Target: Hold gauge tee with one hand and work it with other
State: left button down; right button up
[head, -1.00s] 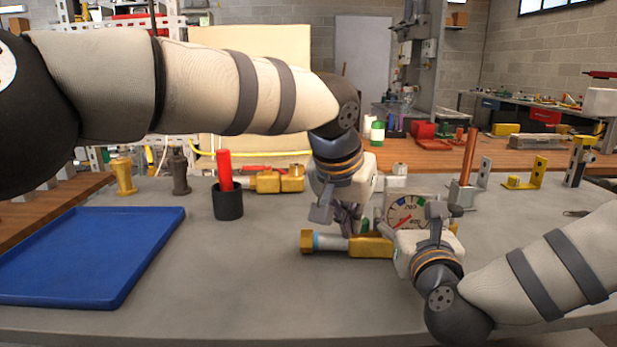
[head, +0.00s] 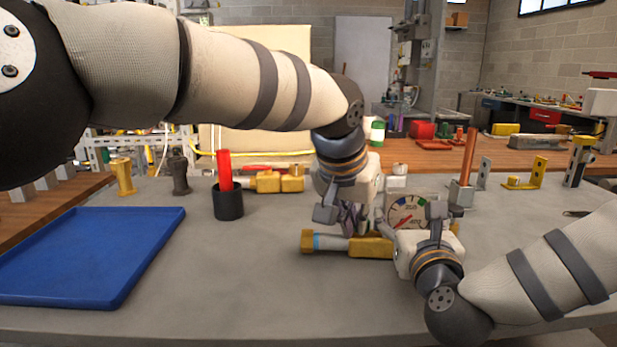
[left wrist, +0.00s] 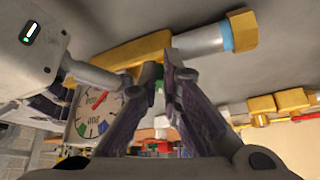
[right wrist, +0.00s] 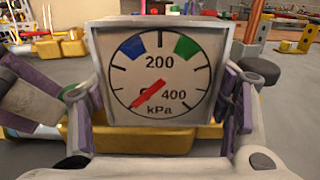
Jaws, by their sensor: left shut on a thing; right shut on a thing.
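The gauge tee has a brass body (head: 371,247), a grey pipe with a blue band, a brass hex end (head: 307,241) and a square white dial (head: 407,211). It lies along the bench, hex end to the left. My right gripper (right wrist: 163,95) is shut on the square gauge housing, a finger on each side. The red needle points to the lower left, near zero. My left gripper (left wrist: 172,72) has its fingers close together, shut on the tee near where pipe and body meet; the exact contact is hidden. It also shows in the head view (head: 350,226).
A blue tray (head: 85,255) lies at the left. A black cup (head: 228,203) with a red rod and brass fittings (head: 279,181) stand behind the tee. A copper rod in a block (head: 464,180) is at the right.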

pick_arm(q)
jog(key=shift+s+d+f, duration=0.15)
jog(key=shift+s+f, duration=0.05)
jog(key=shift+s, duration=0.05)
pick_arm(e)
jog(key=shift+a, duration=0.3)
pick_arm(q)
jog(key=shift+s, duration=0.15)
jog(key=shift+r, duration=0.2)
pick_arm(e)
jog(key=shift+d, duration=0.2)
pick_arm(q)
jog(key=r, duration=0.6)
jog(key=shift+a, duration=0.25)
pick_arm(e)
jog(key=o, duration=2)
